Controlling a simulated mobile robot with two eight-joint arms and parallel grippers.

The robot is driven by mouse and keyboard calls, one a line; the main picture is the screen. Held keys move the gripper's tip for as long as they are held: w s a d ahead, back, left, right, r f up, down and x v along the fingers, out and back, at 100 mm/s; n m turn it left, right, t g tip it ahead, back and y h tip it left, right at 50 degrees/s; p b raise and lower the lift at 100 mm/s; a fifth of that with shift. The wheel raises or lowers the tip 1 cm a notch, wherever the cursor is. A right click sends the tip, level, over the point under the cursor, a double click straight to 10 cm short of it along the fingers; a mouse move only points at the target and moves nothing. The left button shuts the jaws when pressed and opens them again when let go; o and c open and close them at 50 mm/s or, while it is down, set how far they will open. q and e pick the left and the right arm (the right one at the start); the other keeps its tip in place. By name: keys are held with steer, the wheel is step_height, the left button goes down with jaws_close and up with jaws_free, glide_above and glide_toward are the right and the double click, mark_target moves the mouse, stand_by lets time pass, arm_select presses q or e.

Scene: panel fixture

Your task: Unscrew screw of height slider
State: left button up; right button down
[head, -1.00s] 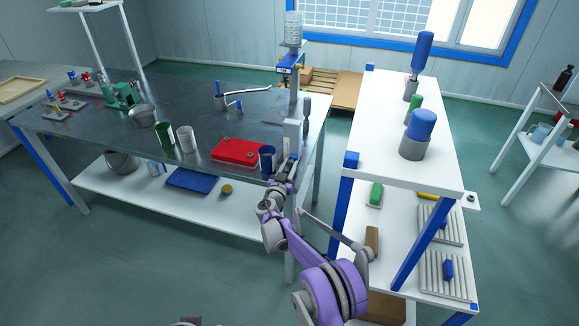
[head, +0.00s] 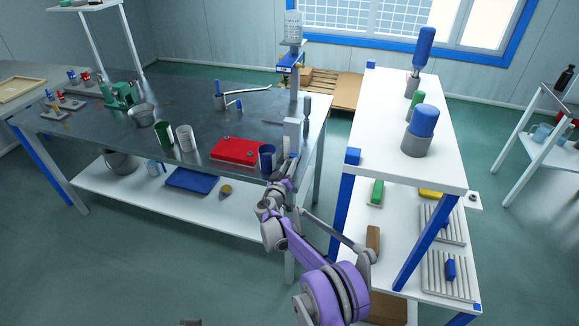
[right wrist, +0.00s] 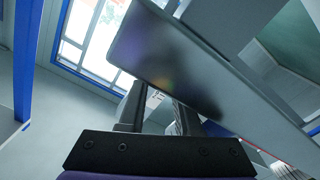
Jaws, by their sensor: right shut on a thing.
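The height slider (head: 292,128) is a grey upright block and column at the right end of the steel-topped table. A blue head (head: 289,63) and a clear bottle sit above it. My right gripper (head: 290,164) is at the column's lower front, reaching up from below. In the right wrist view its two dark fingers (right wrist: 160,104) point at a large grey plate of the fixture (right wrist: 172,60), and they are shut on the screw. The screw itself is mostly hidden between the fingers and cannot be made out clearly. My left gripper is not in view.
A red box (head: 238,151) and a dark blue cup (head: 266,158) stand close left of my right gripper. A white shelf unit (head: 447,166) with a blue-topped cylinder stands close on the right. Cups and a green vise (head: 119,93) are farther left on the table.

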steer(key=shift+n, duration=0.4)
steer(key=c, duration=0.6)
jaws_free()
steer(key=v, duration=1.1)
steer(key=shift+b, duration=0.3)
